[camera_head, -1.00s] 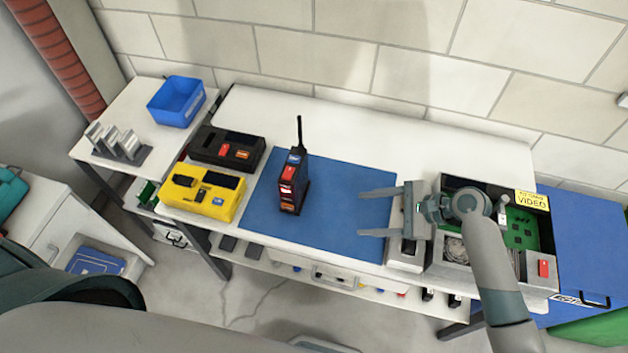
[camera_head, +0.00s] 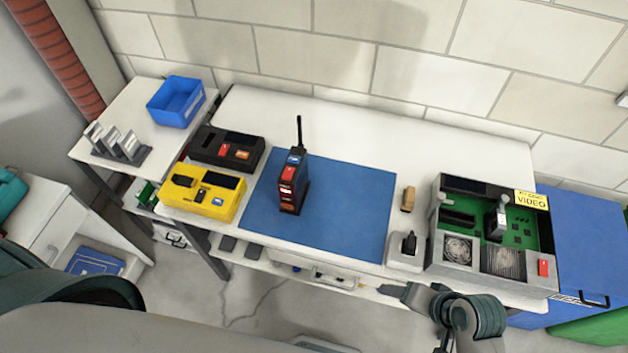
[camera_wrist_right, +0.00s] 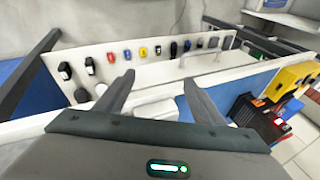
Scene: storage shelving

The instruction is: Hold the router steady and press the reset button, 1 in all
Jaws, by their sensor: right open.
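The router (camera_head: 290,185) looks like an upright dark box with red and blue parts and a thin black antenna. It stands on the blue mat (camera_head: 345,215) in the head view. It also shows at the right of the wrist view (camera_wrist_right: 262,120). I cannot tell which part is the reset button. My right gripper (camera_head: 385,290) is low at the table's front edge, to the right of the router and apart from it. In the wrist view the right gripper (camera_wrist_right: 160,92) is open, with nothing between its fingers. My left gripper is out of view.
A yellow box (camera_head: 202,192) and a black box (camera_head: 226,148) stand left of the mat. A small grey box (camera_head: 405,262) and a large grey case with a green board (camera_head: 520,230) stand right. A blue bin (camera_head: 175,103) is at back left. The white tabletop behind the mat is clear.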

